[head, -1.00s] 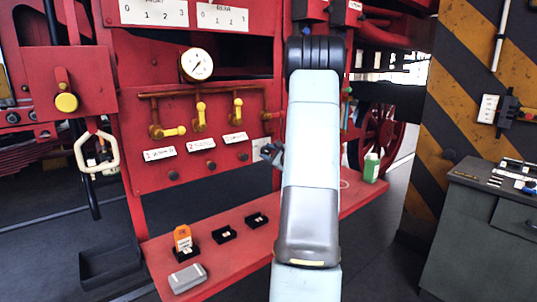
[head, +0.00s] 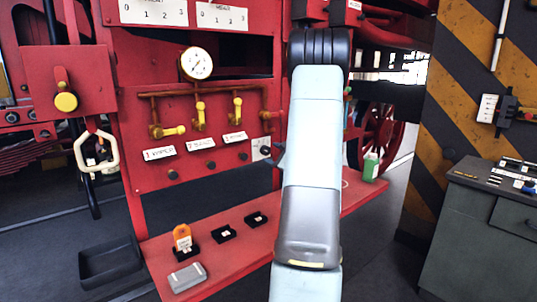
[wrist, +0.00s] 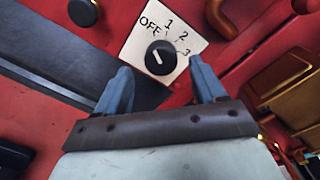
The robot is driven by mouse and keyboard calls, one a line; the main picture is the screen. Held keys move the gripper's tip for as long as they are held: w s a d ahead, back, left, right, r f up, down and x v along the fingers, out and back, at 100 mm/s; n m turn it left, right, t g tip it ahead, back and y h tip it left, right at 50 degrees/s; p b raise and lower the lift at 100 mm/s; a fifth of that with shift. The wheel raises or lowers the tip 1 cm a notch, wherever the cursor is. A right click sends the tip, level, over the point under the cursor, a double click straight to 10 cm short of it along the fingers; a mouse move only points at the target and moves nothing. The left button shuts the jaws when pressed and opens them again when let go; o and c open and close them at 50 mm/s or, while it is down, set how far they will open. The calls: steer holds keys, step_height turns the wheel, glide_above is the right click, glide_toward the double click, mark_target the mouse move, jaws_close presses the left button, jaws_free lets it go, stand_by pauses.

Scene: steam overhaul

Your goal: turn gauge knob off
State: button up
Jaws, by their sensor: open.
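The gauge knob (wrist: 160,57) is a round black dial with a white pointer line, on a white plate (wrist: 139,49) marked OFF, 1, 2 and 3. I cannot tell for certain which mark the pointer indicates. In the head view the knob (head: 265,151) is small, on the red panel just left of my arm. My gripper (wrist: 159,70) is open, with its two blue fingers on either side of the knob's line in the wrist view. The knob appears beyond the fingertips, with no contact visible. In the head view my gripper (head: 280,156) is mostly hidden behind my arm.
A pressure gauge (head: 196,63) and yellow valve handles (head: 200,117) are left of the knob. A red shelf (head: 250,258) below holds small black boxes (head: 223,233), an orange-topped item (head: 182,236) and a grey case (head: 187,277). Another black knob (wrist: 83,12) is nearby.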

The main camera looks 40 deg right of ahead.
steer(key=s, duration=1)
steer(key=shift+d, duration=0.1)
steer(key=s+a+r+n+g+y, duration=0.1)
steer(key=a+r+n+g+y, duration=0.3)
steer(key=a, duration=0.7)
steer(key=s+a+r+n+g+y, duration=0.1)
steer(key=a+n+g+y, duration=0.3)
steer(key=a, duration=0.7)
steer(key=s+a+r+n+g, duration=0.2)
steer(key=a+n, duration=0.4)
steer(key=a, duration=0.5)
steer(key=s+a+n+g+h, duration=0.35)
steer(key=s+a+n, duration=0.25)
steer(key=s+a, duration=0.35)
steer(key=s+d+r+n+t+h, duration=0.1)
steer(key=s+r+n+h, duration=0.2)
steer(key=s, duration=0.6)
steer(key=shift+s+n+h, duration=0.3)
steer(key=shift+n+h, duration=0.75)
steer(key=shift+n, duration=0.75)
